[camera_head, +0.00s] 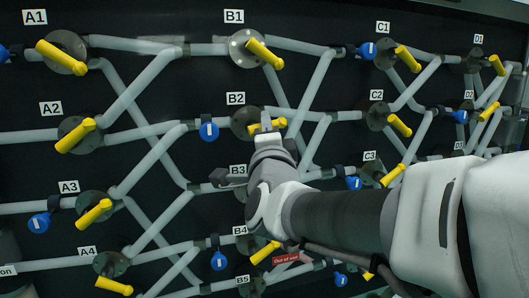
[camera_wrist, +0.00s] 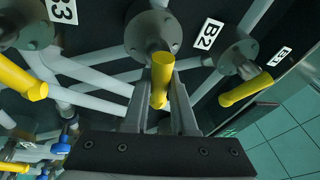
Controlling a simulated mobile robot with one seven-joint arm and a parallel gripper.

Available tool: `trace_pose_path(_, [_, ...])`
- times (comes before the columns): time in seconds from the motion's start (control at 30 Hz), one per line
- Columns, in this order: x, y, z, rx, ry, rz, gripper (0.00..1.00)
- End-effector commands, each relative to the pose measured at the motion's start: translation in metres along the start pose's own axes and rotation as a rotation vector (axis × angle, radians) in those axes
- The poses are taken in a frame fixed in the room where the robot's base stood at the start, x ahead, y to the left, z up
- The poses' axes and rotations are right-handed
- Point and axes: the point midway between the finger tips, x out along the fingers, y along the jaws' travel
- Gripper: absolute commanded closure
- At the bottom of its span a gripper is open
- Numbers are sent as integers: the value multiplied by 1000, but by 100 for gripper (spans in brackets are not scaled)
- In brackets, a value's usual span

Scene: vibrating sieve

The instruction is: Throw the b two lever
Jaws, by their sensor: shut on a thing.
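The B2 lever is a yellow handle (camera_head: 281,122) on a dark round flange (camera_head: 241,124), beside the "B2" label (camera_head: 236,98) on the pipe panel. Most of the handle is hidden behind my gripper (camera_head: 267,124) in the head view. In the wrist view, the yellow handle (camera_wrist: 160,78) lies between the two grey fingers of my gripper (camera_wrist: 163,95). The fingers are shut on it. Its flange (camera_wrist: 150,34) is just beyond, with the "B2" label (camera_wrist: 209,33) to its right.
The B1 lever (camera_head: 264,54) is above. The C2 lever (camera_head: 399,125) is to the right and the A2 lever (camera_head: 76,136) to the left. A blue valve (camera_head: 209,131) sits close left of B2. A red "Out of use" tag (camera_head: 285,258) hangs lower down.

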Motion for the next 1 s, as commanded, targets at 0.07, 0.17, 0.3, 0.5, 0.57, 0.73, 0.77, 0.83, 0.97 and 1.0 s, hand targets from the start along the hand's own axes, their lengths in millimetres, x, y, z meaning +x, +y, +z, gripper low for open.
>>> trace_pose_path(0.07, [-2,5,1,-64,-12,-20,100])
trace_pose_path(0.17, [-1,3,1,-142,-29,-41,100])
trace_pose_path(0.3, [-1,-1,2,-235,-48,-67,100])
trace_pose_path(0.5, [0,-4,2,-332,-69,-91,100])
trace_pose_path(0.57, [0,-5,2,-352,-73,-97,100])
trace_pose_path(0.73, [1,-7,3,-388,-82,-107,100])
trace_pose_path(0.77, [1,-7,3,-392,-83,-107,100])
trace_pose_path(0.83, [1,-8,3,-397,-84,-109,100])
trace_pose_path(0.97, [1,-8,3,-401,-85,-110,100])
trace_pose_path(1.0, [1,-8,3,-401,-85,-110,100])
